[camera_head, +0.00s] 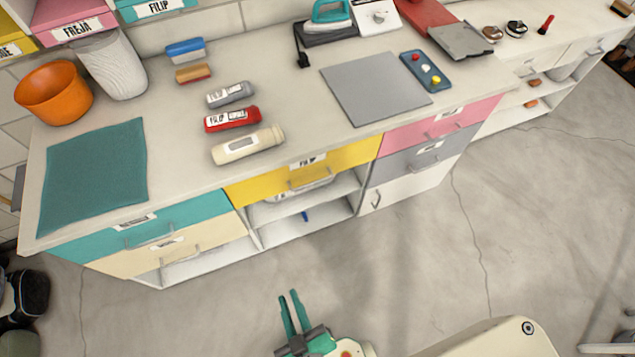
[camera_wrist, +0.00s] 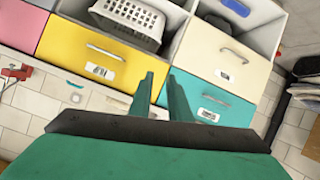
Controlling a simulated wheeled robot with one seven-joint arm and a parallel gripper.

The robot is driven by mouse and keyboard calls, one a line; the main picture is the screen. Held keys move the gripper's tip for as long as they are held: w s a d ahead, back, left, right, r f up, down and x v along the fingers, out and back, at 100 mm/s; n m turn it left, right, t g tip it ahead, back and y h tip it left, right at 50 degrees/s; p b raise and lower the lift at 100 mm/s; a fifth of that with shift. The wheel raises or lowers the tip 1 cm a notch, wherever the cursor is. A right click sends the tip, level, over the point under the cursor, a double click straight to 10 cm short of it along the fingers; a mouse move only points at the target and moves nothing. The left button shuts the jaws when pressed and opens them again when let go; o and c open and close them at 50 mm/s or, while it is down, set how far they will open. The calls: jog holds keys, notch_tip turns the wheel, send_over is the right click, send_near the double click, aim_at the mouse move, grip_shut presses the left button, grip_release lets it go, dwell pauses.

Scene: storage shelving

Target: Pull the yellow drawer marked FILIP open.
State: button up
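The yellow drawer (camera_head: 263,188) sits under the counter's front edge, between a teal drawer and a pink drawer. It looks shut, flush with its neighbours. Its small white label (camera_head: 308,160) seems to read FILIP, and a bar handle (camera_head: 310,181) is on its front. In the wrist view the yellow drawer (camera_wrist: 70,45) is at the left, with its handle (camera_wrist: 105,52) and label (camera_wrist: 100,71). My gripper (camera_head: 288,295) is low in front of the cabinet, apart from the drawer. In the wrist view its teal fingers (camera_wrist: 162,78) are parted with nothing between them.
An open shelf with a white basket (camera_wrist: 128,18) lies below the yellow drawer. A teal drawer (camera_head: 180,215) and a cream drawer (camera_head: 190,245) are to its left. Pink (camera_head: 470,120) and grey (camera_head: 400,165) drawers are to its right. The floor in front is clear.

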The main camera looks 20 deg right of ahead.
jog(key=w+f+n+g, duration=0.2)
jog(key=w+f+n, duration=0.15)
jog(key=f, duration=0.45)
jog(key=n+g+h, duration=0.4)
jog(key=g+h, duration=0.2)
jog(key=h, duration=0.9)
send_near(308, 186)
jog(key=shift+m, duration=0.25)
jog(key=x, duration=1.1)
jog(key=shift+w+d+f, duration=0.1)
jog(key=shift+d, duration=0.1)
